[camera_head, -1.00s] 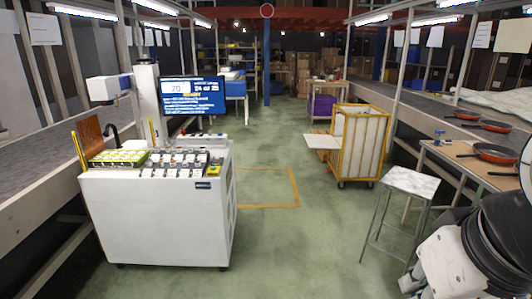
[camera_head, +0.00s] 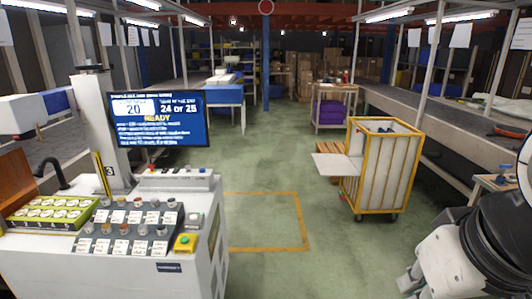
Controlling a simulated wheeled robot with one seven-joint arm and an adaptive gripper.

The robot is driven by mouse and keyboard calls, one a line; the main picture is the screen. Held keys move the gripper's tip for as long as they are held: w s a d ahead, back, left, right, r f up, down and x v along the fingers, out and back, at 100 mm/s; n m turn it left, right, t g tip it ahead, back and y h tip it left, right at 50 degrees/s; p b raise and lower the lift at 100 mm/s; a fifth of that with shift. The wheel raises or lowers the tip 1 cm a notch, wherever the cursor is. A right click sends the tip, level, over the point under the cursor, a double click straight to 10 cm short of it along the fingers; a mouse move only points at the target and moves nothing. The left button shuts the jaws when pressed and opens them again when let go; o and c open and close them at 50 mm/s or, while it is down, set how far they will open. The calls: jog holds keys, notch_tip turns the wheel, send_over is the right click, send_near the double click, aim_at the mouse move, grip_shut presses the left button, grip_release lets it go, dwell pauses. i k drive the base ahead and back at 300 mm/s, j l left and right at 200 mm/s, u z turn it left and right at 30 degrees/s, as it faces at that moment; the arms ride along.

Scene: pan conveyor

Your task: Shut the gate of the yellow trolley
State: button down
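The yellow trolley (camera_head: 384,170) stands right of the middle on the green floor. It has a yellow frame, pale side panels and small wheels, and something dark shows inside near its top. Its gate, a pale flat panel (camera_head: 335,167), sticks out level to the left from the trolley's left side, so it is open. Part of my arm shows at the lower right edge, well apart from the trolley. My gripper's fingers are not in view.
A white machine (camera_head: 200,262) with a screen (camera_head: 158,120) stands at the left front. A yellow floor outline (camera_head: 275,248) lies between it and the trolley. A conveyor (camera_head: 460,120) runs along the right, with a wooden table end (camera_head: 497,184). The middle floor is clear.

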aim_at(328, 165)
jog(key=i, duration=2.9)
jog(key=i+j+z, duration=0.1)
jog(key=i, duration=1.4)
